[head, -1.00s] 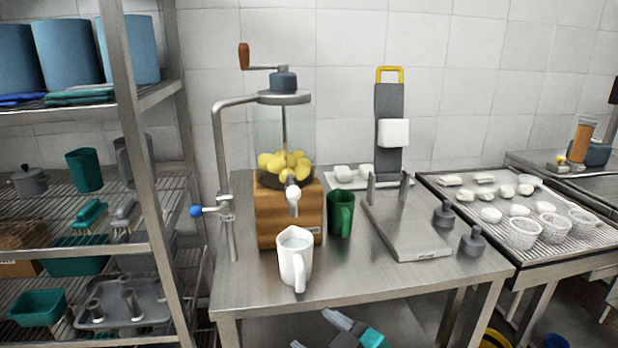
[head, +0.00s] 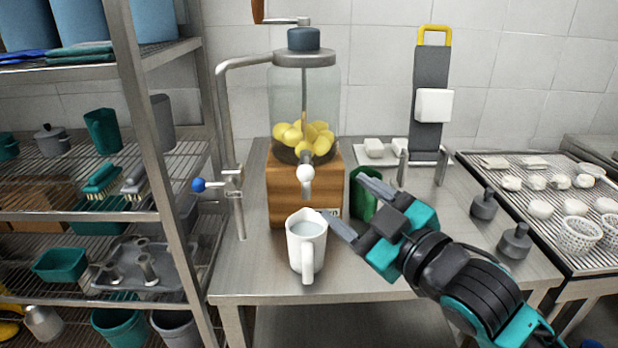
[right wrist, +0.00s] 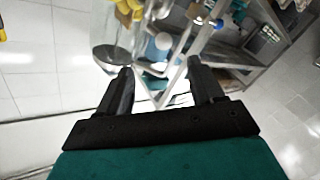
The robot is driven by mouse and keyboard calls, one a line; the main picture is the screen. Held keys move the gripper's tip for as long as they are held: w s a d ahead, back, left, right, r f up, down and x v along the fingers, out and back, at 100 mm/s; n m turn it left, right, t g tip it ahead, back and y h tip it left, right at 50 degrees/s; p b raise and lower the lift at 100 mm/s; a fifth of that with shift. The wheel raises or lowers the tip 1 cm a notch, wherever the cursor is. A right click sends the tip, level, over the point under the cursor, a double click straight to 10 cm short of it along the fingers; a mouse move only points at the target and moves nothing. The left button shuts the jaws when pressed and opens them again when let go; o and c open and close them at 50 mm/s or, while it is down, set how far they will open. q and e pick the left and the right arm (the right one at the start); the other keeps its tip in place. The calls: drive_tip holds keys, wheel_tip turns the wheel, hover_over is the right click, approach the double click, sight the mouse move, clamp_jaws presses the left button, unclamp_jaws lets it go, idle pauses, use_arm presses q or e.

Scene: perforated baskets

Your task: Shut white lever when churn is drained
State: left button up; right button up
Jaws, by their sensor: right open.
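The churn (head: 304,105) is a glass cylinder on a wooden base, with yellow lumps at its bottom and no liquid that I can make out. Its white lever (head: 306,173) is a round white knob on the spout at the front of the base. A white pitcher (head: 306,245) with pale liquid stands below the spout. My right gripper (head: 349,205) is open and empty, just right of the pitcher and below the lever's height in the picture. In the right wrist view its two fingers (right wrist: 160,82) are apart, with the glass cylinder (right wrist: 112,40) beyond them. My left gripper is not in view.
A green jug (head: 362,200) stands right of the churn, partly behind my right gripper. A pipe with a blue knob (head: 198,185) stands left. Grey weights (head: 484,205) and a draining rack (head: 600,255) lie right. The front table corner at left is clear.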

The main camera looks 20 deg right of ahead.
sight(313, 175)
drive_tip(key=b+x, duration=0.6)
drive_tip(key=x, duration=0.4)
drive_tip(key=shift+w+a+f, duration=0.1)
drive_tip(key=shift+w, duration=0.25)
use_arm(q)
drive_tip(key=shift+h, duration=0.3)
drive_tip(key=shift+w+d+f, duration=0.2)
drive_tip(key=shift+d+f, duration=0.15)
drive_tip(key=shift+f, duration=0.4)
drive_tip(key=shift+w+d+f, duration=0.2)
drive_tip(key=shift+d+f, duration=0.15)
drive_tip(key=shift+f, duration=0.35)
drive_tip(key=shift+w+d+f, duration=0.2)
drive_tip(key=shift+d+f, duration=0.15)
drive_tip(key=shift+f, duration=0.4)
use_arm(e)
drive_tip(key=shift+w+a, duration=0.15)
drive_tip(key=shift+w, duration=0.45)
drive_tip(key=shift+c, duration=0.2)
clamp_jaws()
